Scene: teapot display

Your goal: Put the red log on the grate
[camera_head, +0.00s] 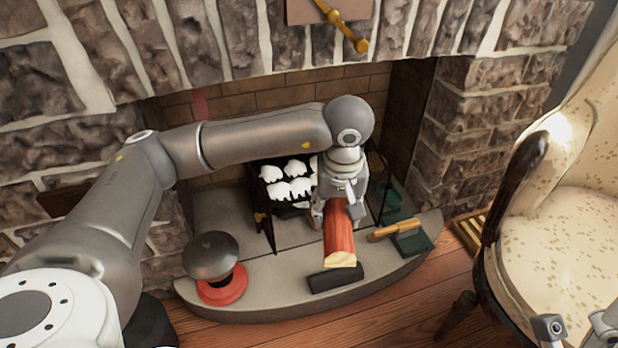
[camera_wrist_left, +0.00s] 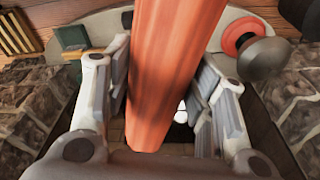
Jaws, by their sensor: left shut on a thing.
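The red log (camera_head: 339,235) is a split piece with a pale cut end facing the front of the hearth. My left gripper (camera_head: 336,205) is shut on it near its rear part. In the left wrist view the log (camera_wrist_left: 170,70) fills the middle, with the fingers on both sides. The black grate (camera_head: 266,228) stands in the fireplace, with several white lumps (camera_head: 288,183) on it. The log is to the right of and in front of the grate, not on it. My arm hides part of the grate. My right gripper (camera_head: 580,328) shows only partly at the bottom right corner.
A dark block (camera_head: 336,278) lies on the hearth in front of the log. A grey-and-red round object (camera_head: 213,262) stands at the left. A green box (camera_head: 412,242) and a wooden-handled tool (camera_head: 396,229) lie at the right. A patterned armchair (camera_head: 560,230) stands beyond.

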